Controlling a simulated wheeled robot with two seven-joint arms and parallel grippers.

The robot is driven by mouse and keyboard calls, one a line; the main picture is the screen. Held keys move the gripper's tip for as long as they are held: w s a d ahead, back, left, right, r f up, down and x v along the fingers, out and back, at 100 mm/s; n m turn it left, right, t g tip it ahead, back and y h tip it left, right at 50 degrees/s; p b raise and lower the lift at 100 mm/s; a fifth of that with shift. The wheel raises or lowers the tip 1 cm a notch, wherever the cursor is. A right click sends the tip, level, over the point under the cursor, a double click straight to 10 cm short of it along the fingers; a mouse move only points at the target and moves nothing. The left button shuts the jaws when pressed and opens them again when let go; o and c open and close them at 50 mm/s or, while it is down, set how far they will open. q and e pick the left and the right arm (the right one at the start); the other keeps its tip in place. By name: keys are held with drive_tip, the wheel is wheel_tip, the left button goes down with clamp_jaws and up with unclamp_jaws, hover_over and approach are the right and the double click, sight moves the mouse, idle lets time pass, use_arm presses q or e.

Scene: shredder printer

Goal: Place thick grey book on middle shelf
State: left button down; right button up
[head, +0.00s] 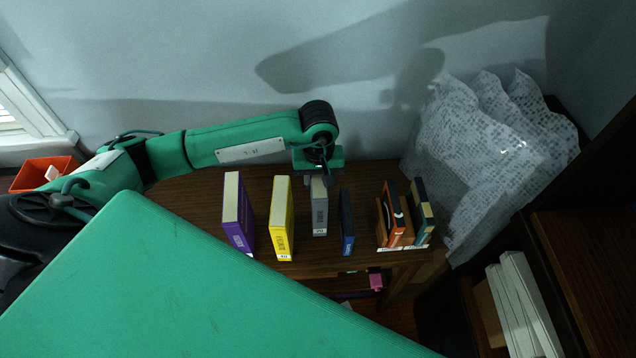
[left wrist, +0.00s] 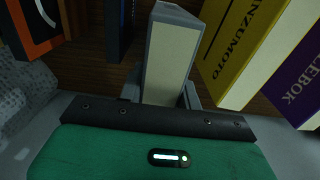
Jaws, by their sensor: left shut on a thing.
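The thick grey book (head: 320,215) stands upright on the wooden table, between the yellow book and the thin dark blue book. My left gripper (head: 318,178) reaches down from above and is shut on its top end. In the left wrist view the grey book (left wrist: 168,65) sits between the two fingers (left wrist: 168,92), its pale page edge facing the camera. A dark brown shelf unit (head: 590,245) stands at the right. I cannot tell which of its boards is the middle one. My right gripper is not in view.
On the table (head: 180,205) stand a purple book (head: 236,215), a yellow book (head: 282,220), a dark blue book (head: 347,220), and orange (head: 393,215) and dark green (head: 422,208) books in a holder. Crumpled patterned sheeting (head: 480,150) lies at right. White binders (head: 522,300) occupy a shelf.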

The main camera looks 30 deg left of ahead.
use_arm(q)
drive_tip(key=shift+f, duration=1.1)
drive_tip(key=shift+f, duration=0.15)
drive_tip(key=c, duration=1.4)
unclamp_jaws()
drive_tip(key=o, duration=0.4)
drive_tip(key=shift+o, duration=0.2)
